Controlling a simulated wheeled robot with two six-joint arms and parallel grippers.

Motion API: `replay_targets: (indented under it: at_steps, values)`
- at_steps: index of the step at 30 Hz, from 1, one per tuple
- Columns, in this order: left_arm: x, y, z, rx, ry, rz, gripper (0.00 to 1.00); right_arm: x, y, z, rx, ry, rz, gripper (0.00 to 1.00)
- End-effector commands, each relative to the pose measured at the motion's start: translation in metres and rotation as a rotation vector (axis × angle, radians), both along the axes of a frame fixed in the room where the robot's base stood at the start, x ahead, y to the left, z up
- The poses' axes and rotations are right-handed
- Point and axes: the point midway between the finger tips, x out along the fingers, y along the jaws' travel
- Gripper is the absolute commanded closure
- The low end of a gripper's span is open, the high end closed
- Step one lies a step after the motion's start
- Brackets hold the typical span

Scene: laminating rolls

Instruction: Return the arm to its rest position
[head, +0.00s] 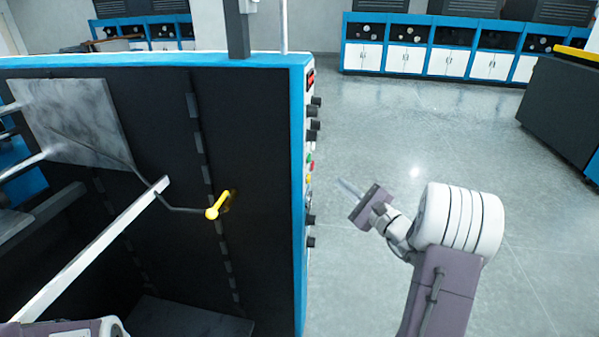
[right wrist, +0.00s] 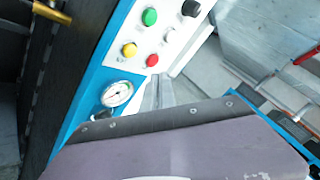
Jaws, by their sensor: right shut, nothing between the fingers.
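My right gripper (head: 348,188) is raised over the open floor, just right of the machine's control panel (head: 309,150) in the head view. Its fingers are shut and hold nothing. A gap shows between the fingertips and the panel. In the right wrist view the shut fingers (right wrist: 166,92) point past the panel (right wrist: 160,35) with its coloured buttons and a gauge (right wrist: 117,93). Part of my left arm shows at the bottom left of the head view; its gripper is out of the picture.
The large black machine with a blue frame (head: 298,200) fills the left side. A yellow-handled lever (head: 219,204) sticks out from its dark face. Grey floor (head: 400,130) is clear to the right. A dark cabinet (head: 560,115) stands far right, and blue-white cabinets (head: 440,60) stand behind.

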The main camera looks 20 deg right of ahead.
Motion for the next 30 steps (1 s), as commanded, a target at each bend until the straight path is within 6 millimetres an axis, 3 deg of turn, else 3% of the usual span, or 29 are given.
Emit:
replay_targets:
  at_steps: [5,8,10,13,15,17,19,22,27,30]
  values:
    - [0.000,0.000,0.000,0.000,0.000,0.000,0.48,0.000,0.009,-0.003,-0.006,0.016,0.024,1.00]
    - [0.000,0.000,0.000,0.000,0.000,0.000,0.48,-0.005,0.055,-0.022,-0.042,0.105,0.157,1.00]
    - [0.000,0.000,0.000,0.000,0.000,0.000,0.48,-0.020,0.107,-0.046,-0.105,0.216,0.318,1.00]
    - [0.000,0.000,0.000,0.000,0.000,0.000,0.48,-0.065,0.178,-0.090,-0.258,0.399,0.578,1.00]
    - [0.000,0.000,0.000,0.000,0.000,0.000,0.48,-0.111,0.213,-0.123,-0.417,0.526,0.763,1.00]
    - [0.000,0.000,0.000,0.000,0.000,0.000,0.48,-0.157,0.228,-0.152,-0.608,0.626,0.928,1.00]
    - [0.000,0.000,0.000,0.000,0.000,0.000,0.48,-0.203,0.226,-0.179,-0.869,0.704,1.093,1.00]
    - [0.000,0.000,0.000,0.000,0.000,0.000,0.48,-0.238,0.201,-0.201,-1.250,0.723,1.257,1.00]
    - [0.000,0.000,0.000,0.000,0.000,0.000,0.48,-0.241,0.172,-0.206,-1.709,0.603,1.375,1.00]
    - [0.000,0.000,0.000,0.000,0.000,0.000,0.48,-0.237,0.168,-0.205,-1.821,0.550,1.393,1.00]
